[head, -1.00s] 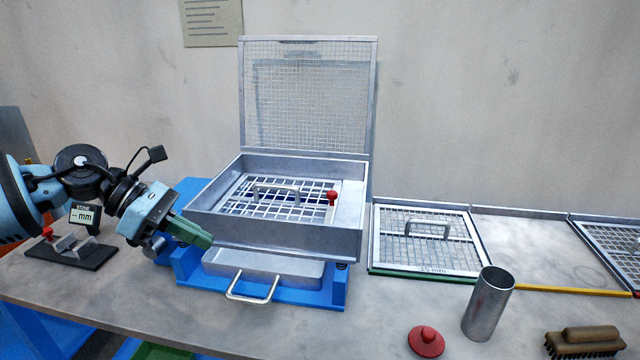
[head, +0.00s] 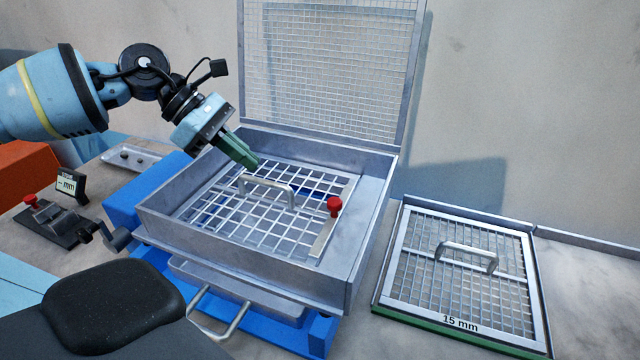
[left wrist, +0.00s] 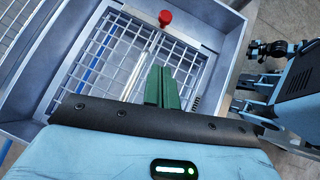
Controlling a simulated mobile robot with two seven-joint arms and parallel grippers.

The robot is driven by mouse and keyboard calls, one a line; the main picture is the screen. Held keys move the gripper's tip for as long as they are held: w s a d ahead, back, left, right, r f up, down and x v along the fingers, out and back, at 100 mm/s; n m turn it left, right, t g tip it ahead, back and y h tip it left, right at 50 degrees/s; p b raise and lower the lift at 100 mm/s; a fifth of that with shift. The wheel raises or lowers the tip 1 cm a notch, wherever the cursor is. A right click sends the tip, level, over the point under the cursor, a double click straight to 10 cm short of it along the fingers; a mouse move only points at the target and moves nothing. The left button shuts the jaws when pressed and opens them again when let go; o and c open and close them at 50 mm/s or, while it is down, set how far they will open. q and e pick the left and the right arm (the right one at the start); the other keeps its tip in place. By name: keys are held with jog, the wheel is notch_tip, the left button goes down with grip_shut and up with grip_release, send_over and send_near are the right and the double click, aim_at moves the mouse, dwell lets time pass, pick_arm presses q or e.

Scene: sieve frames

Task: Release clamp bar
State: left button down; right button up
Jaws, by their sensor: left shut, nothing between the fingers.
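The clamp bar (head: 325,238) is a pale metal strip along the right side of the mesh sieve frame (head: 222,232) inside the open metal box (head: 330,283). A red knob (head: 334,206) stands on the bar; the knob also shows in the left wrist view (left wrist: 165,18). My left gripper (head: 252,163), with green fingers, is shut and empty. Its tips are over the back left part of the mesh, near the frame's handle (head: 268,184) and apart from the red knob. In the left wrist view the shut fingers (left wrist: 162,72) point towards the knob's side. My right gripper does not show.
The mesh lid (head: 320,60) stands open behind the box. A sieve marked 15 mm (head: 460,322) lies in a green-edged holder at right. A small display (head: 67,183) and a device with a red knob (head: 50,215) stand at left. The box walls surround the mesh.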

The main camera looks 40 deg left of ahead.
aim_at(286, 190)
pick_arm(q)
jog(key=x, duration=0.9)
jog(key=shift+d, duration=0.35)
jog(key=d, duration=0.1)
jog(key=w+d, duration=0.1)
jog(key=d+p, duration=0.1)
jog(key=shift+w+f, duration=0.2)
jog(key=shift+w, duration=0.1)
jog(key=shift+w+d+f, duration=0.1)
jog(key=shift+w+d, duration=0.1)
jog(key=shift+d, duration=0.1)
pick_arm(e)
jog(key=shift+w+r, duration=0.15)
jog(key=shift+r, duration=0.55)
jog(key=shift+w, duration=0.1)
